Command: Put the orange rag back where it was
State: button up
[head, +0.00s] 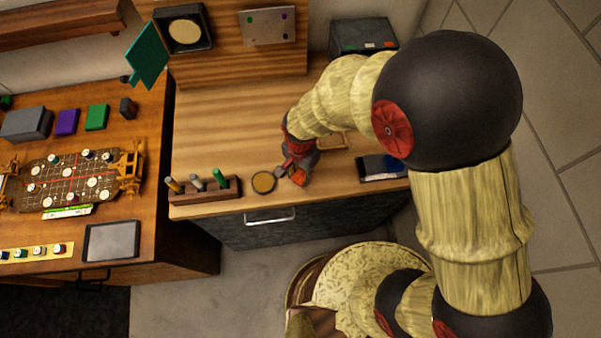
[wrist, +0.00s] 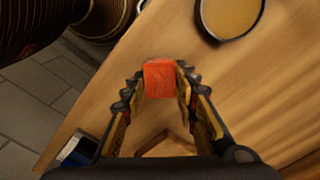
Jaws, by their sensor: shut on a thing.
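The orange rag (wrist: 159,78) is a small folded block between my gripper's fingertips in the wrist view. My gripper (wrist: 160,85) is shut on it, one finger on each side. In the head view the rag (head: 299,178) shows as an orange patch under my gripper (head: 291,173), near the front edge of the wooden counter. I cannot tell whether the rag touches the counter. A shallow wooden tray (head: 333,141) lies on the counter just right of my gripper, partly hidden by my arm. Its corner also shows between the finger bases in the wrist view (wrist: 165,143).
A round dish (head: 264,182) stands just left of my gripper. A wooden holder (head: 205,191) with several tools is further left. A dark blue-black item (head: 381,168) lies to the right. A grey box (head: 362,36) stands at the back. The counter's middle left is clear.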

aim_at(301, 176)
jog(key=shift+f, duration=0.15)
jog(key=o, duration=0.9)
jog(key=shift+o, duration=0.6)
notch_tip(301, 176, up, 12)
jog(key=p, duration=0.1)
jog(key=shift+r+p, duration=0.2)
jog(key=shift+p, duration=0.1)
jog(key=d+r+n+t, duration=0.3)
jog(key=d+r, duration=1)
jog(key=r, duration=0.3)
jog(key=s+d+r+n+t, duration=0.2)
jog(key=s+d+r+n, duration=0.1)
jog(key=s+d+r, duration=0.4)
jog(key=d, duration=0.2)
jog(key=shift+s+d+t, duration=0.3)
jog(key=shift+d, duration=0.05)
